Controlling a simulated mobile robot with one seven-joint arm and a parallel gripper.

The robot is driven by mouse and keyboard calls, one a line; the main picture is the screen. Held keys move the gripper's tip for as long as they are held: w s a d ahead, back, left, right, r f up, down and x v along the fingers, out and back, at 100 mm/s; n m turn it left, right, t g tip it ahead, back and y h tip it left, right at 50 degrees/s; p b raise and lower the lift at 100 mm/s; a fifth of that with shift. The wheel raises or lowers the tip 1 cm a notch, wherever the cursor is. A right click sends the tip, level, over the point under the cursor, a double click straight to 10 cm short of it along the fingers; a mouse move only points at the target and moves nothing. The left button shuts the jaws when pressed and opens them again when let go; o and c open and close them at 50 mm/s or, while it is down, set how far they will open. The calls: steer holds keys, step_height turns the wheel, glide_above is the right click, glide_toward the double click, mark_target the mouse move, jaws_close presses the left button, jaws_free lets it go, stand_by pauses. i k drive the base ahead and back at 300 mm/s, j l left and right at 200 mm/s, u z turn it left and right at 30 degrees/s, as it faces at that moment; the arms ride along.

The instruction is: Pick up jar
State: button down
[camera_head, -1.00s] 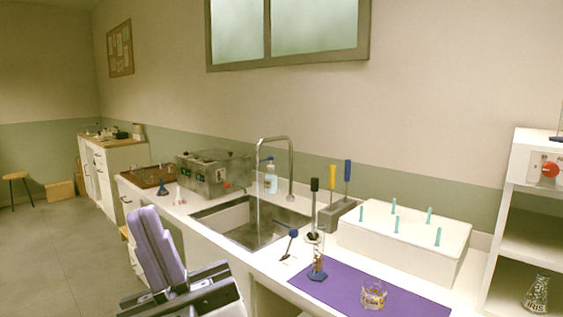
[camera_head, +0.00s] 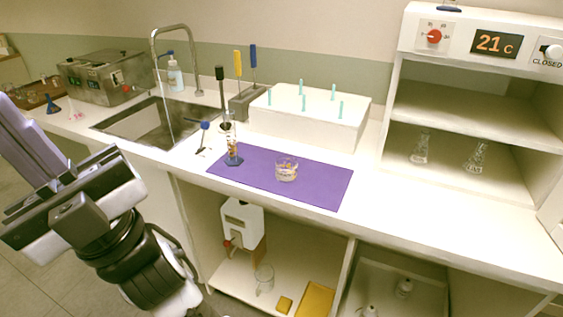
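A small clear glass jar (camera_head: 286,169) with yellowish markings stands upright on the purple mat (camera_head: 325,185), near its middle. A second clear glass vessel (camera_head: 264,279) stands on the shelf under the counter; I cannot tell which is meant by the jar. My gripper (camera_head: 22,135), with long purple fingers, is at the left edge, in front of the sink and well apart from both. The finger ends are partly cut off, and I cannot tell whether it is open or shut. No held object shows.
Behind are a white pegged box (camera_head: 310,120) and a tool holder (camera_head: 245,103). A shelf cabinet (camera_head: 470,135) holding flasks rises at right. The counter right of the mat is clear.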

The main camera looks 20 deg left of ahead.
mark_target(287, 168)
steer(key=i+j+u, duration=0.1)
steer(key=j, duration=0.25)
steer(key=i+j+u, duration=0.1)
steer(key=j, duration=0.3)
steer(key=i+j+u, duration=0.2)
steer(key=i+j, duration=0.15)
steer(key=j, duration=0.3)
